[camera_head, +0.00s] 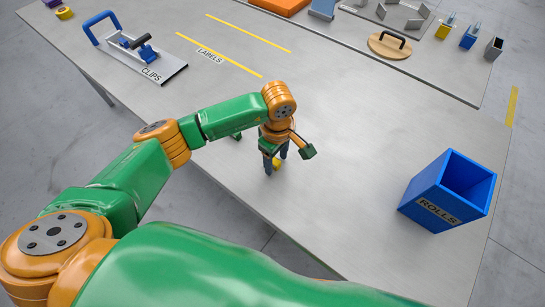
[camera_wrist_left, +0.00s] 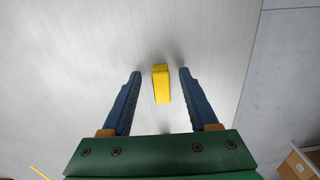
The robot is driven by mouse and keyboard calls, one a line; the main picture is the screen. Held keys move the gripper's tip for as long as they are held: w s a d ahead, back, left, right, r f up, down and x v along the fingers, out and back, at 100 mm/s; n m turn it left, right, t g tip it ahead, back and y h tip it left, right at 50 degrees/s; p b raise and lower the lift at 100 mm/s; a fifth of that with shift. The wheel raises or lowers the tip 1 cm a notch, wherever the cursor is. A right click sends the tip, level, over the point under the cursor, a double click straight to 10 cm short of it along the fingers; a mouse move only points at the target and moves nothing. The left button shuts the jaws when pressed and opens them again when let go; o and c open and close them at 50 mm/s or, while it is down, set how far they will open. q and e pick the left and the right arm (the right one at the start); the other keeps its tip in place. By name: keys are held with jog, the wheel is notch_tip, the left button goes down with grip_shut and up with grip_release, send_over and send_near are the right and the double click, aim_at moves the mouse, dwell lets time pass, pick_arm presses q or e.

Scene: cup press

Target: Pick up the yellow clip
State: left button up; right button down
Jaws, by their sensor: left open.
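The yellow clip (camera_wrist_left: 161,84) is a small block on the grey table. In the left wrist view it lies between the two blue fingers of my left gripper (camera_wrist_left: 158,92), with a gap on each side. The fingers are open and do not touch it. In the head view my left gripper (camera_head: 276,158) points down at the table near its front edge, and only a bit of the yellow clip (camera_head: 276,161) shows by the fingers. My right gripper is not in view.
A blue box marked ROLLS (camera_head: 436,203) stands at the right. A CLIPS tray (camera_head: 170,72) with a blue handle sits at the back left. A round wooden board with a handle (camera_head: 389,45) lies at the back right. The middle of the table (camera_head: 350,130) is clear.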

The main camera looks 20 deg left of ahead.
pick_arm(q)
jog(key=shift+s+r, duration=0.1)
jog(key=shift+s, duration=0.05)
grip_shut()
jog(key=shift+r, duration=0.1)
